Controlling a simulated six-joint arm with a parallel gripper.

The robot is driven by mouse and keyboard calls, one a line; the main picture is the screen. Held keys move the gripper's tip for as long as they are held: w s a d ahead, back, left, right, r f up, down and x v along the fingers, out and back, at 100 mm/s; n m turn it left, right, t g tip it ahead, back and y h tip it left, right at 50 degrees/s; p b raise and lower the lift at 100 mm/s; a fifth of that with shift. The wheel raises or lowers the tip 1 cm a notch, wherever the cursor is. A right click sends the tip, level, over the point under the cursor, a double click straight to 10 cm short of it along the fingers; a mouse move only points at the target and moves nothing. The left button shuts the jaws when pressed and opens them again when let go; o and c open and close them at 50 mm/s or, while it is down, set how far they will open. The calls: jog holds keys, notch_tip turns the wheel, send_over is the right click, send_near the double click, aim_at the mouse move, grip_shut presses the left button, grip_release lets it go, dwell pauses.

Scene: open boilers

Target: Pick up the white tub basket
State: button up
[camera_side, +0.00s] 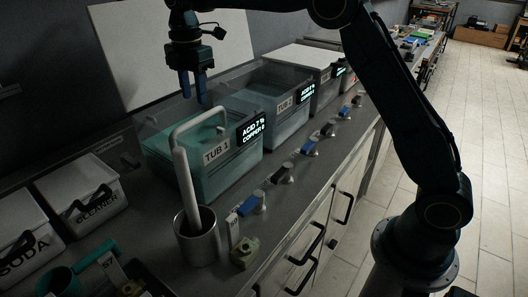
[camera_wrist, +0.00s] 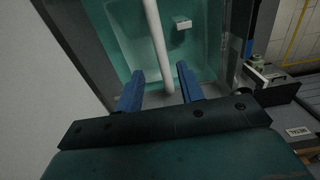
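My gripper (camera_side: 194,98) hangs over the back left part of the teal tub marked TUB 1 (camera_side: 217,153), fingers pointing down. In the wrist view its two blue fingers (camera_wrist: 160,70) stand apart with nothing clearly gripped. A white bent rod (camera_side: 184,180) rises from a metal cylinder and hooks over the tub, below my gripper. In the wrist view a white rod (camera_wrist: 157,40) runs down the picture between the finger lines. A small white block (camera_wrist: 183,24) shows against the teal tub (camera_wrist: 127,38). No full basket shape can be made out.
The metal cylinder (camera_side: 199,246) stands in front of TUB 1. TUB 2 (camera_side: 285,105) and further tubs line the bench to the right. White SODA (camera_side: 22,245) and CLEANER (camera_side: 90,200) boxes stand at left. A white panel (camera_side: 160,50) is behind the tubs.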

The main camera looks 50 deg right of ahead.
aim_at(199, 119)
jog(key=shift+f, duration=1.45)
jog(key=shift+f, duration=0.15)
jog(key=shift+s+f, duration=0.15)
jog(key=shift+f, duration=2.3)
jog(key=shift+c, duration=0.5)
jog(key=shift+r, duration=0.1)
grip_shut()
